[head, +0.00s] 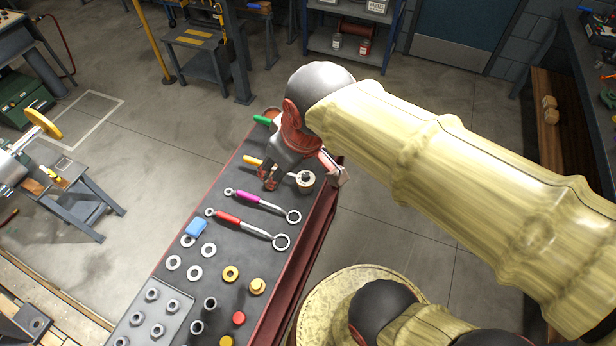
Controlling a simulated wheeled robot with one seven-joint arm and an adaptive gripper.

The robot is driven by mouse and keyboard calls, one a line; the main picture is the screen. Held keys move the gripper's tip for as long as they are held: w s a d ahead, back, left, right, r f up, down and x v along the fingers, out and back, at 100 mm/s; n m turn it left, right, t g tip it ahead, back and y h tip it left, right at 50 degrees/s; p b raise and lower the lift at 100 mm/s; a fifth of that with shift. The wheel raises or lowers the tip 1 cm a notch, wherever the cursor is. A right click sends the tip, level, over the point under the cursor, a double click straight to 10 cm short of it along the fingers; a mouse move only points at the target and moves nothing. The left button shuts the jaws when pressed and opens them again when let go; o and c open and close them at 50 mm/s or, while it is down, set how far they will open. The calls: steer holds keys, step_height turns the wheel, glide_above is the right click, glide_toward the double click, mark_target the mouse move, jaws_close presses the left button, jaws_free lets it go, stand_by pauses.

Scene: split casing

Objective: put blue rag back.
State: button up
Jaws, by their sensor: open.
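A small blue folded piece (196,227), which looks like the blue rag, lies on the dark top of a long red-sided cart (228,210), near its left edge beside metal rings. My gripper (305,180) is over the far part of the cart, up and to the right of the blue piece and well apart from it. Its fingers are spread.
Purple-handled (249,197) and red-handled (229,218) ring tools lie between the gripper and the blue piece. Green (262,119) and orange (253,161) handles lie farther back. Several rings and a grey nut tray (160,306) fill the near end.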

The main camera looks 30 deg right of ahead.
steer(key=s+m, duration=0.1)
steer(key=s+d+m, duration=0.1)
steer(key=s, duration=0.1)
steer(key=s+d+m, duration=0.1)
steer(key=s, duration=0.1)
steer(key=shift+s+f+m+t, duration=0.2)
steer(key=shift+m+t, duration=0.1)
steer(key=shift+t, duration=0.1)
step_height(320, 180, down, 7)
steer(key=b, duration=0.7)
